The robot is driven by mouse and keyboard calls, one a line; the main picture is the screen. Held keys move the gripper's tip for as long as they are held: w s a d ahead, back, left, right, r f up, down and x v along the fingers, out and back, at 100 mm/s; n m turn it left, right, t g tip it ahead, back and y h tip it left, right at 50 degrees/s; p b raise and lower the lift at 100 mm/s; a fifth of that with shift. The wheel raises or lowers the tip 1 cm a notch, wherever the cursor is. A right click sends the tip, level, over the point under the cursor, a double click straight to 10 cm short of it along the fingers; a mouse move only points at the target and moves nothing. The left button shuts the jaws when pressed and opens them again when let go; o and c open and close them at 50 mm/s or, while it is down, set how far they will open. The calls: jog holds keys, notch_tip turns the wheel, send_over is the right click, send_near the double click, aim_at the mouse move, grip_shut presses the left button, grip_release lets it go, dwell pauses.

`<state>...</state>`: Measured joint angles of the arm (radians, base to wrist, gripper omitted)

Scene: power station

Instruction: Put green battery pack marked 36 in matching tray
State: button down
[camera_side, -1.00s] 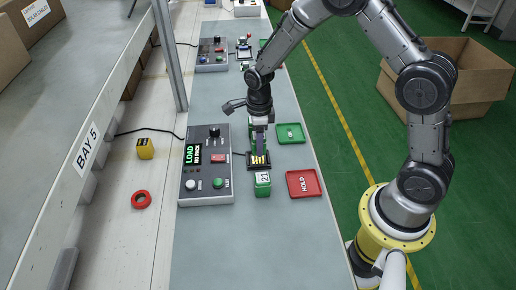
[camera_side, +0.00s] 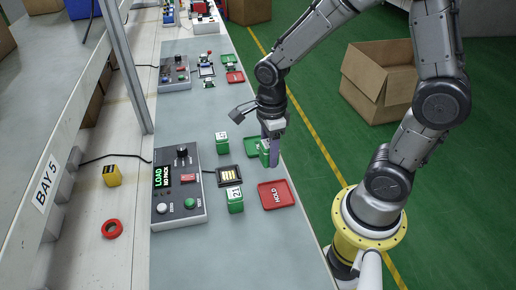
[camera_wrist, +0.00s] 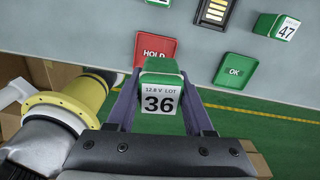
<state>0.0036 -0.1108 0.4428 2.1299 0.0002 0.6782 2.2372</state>
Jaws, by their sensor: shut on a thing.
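My gripper (camera_side: 270,156) is shut on the green battery pack marked 36 (camera_wrist: 160,72), whose white label faces the wrist camera. The pack (camera_side: 264,151) is partly hidden by a finger in the side view. The green tray (camera_side: 251,140), marked OK in the wrist view (camera_wrist: 233,71), is partly hidden behind the pack and gripper in the side view. In the wrist view the held pack overlaps the edge of the red HOLD tray (camera_wrist: 152,43), and the green tray lies to its right. I cannot tell the pack's height above the bench.
The dock with gold contacts (camera_side: 228,175) is empty. A green pack marked 21 (camera_side: 235,201) stands near it; another, marked 47 (camera_wrist: 284,29), stands on its far side (camera_side: 221,142). The tester box (camera_side: 179,185) is left. The red tray (camera_side: 276,195) is empty.

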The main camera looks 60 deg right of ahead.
jog(key=d+m, duration=0.1)
jog(key=d, duration=1)
jog(key=w+d+f, duration=0.1)
jog(key=w+f, duration=0.1)
jog(key=w, duration=0.2)
jog(key=w+d+f, duration=0.2)
jog(key=w+f, duration=0.1)
jog(key=w+d+f, duration=0.1)
jog(key=w+f, duration=0.2)
jog(key=w, duration=0.1)
jog(key=shift+w+d+f, duration=0.2)
jog(key=shift+w+f, duration=0.05)
jog(key=shift+w, duration=0.05)
jog(key=shift+w+d+f, duration=0.2)
jog(key=shift+w+f, duration=0.3)
jog(key=shift+f, duration=0.15)
jog(key=shift+w+f, duration=0.15)
jog(key=shift+f, duration=1.45)
jog(key=shift+f, duration=0.2)
jog(key=shift+c, duration=1.4)
grip_release()
